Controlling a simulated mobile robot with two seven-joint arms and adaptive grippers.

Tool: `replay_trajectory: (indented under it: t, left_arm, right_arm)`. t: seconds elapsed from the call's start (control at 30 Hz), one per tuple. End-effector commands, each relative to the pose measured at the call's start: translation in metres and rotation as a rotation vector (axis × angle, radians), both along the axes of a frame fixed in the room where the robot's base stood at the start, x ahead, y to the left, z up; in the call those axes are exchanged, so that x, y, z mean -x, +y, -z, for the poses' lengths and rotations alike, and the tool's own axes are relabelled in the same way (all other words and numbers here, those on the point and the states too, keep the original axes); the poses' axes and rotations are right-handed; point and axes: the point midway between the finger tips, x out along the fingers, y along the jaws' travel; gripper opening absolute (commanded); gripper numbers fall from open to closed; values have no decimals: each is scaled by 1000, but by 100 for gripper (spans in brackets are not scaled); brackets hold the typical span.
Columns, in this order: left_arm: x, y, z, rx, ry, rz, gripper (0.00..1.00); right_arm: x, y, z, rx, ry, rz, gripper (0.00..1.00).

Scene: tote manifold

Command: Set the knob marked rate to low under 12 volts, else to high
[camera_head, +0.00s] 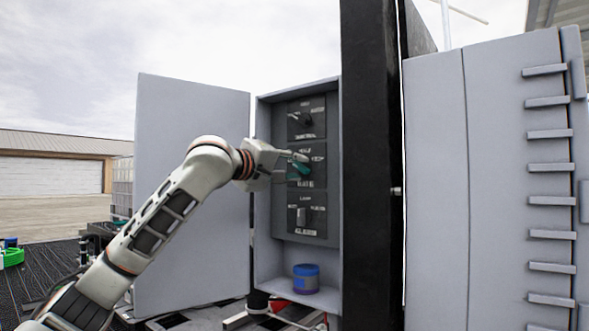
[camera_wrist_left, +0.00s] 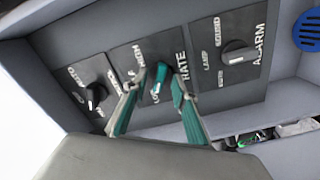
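My left gripper (camera_wrist_left: 158,82) has teal fingers, spread apart on either side of the rate knob. I cannot tell whether they touch it. In the head view my left gripper (camera_head: 300,165) covers most of that knob. No voltage reading is legible in either view. My right gripper is not in view.
A knob panel (camera_head: 305,118) is above and the alarm knob (camera_head: 302,216) below; the alarm knob also shows in the wrist view (camera_wrist_left: 238,52). A blue round container (camera_head: 306,279) stands on the cabinet floor. The open door (camera_head: 190,200) is left, a black post (camera_head: 369,180) right.

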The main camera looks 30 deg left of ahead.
Motion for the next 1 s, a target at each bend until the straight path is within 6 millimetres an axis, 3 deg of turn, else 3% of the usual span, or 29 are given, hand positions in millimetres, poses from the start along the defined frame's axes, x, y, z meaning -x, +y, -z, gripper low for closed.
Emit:
replay_trajectory:
  t: [0.37, 0.8, 1.0]
  left_arm:
    - [9, 1, -1, -2, -2, 0, 27]
    - [91, 8, 0, -5, -1, -3, 27]
    - [114, 9, 0, -2, -1, -1, 27]
  right_arm:
    - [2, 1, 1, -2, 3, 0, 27]
    - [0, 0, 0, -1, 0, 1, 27]
    - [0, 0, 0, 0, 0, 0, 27]
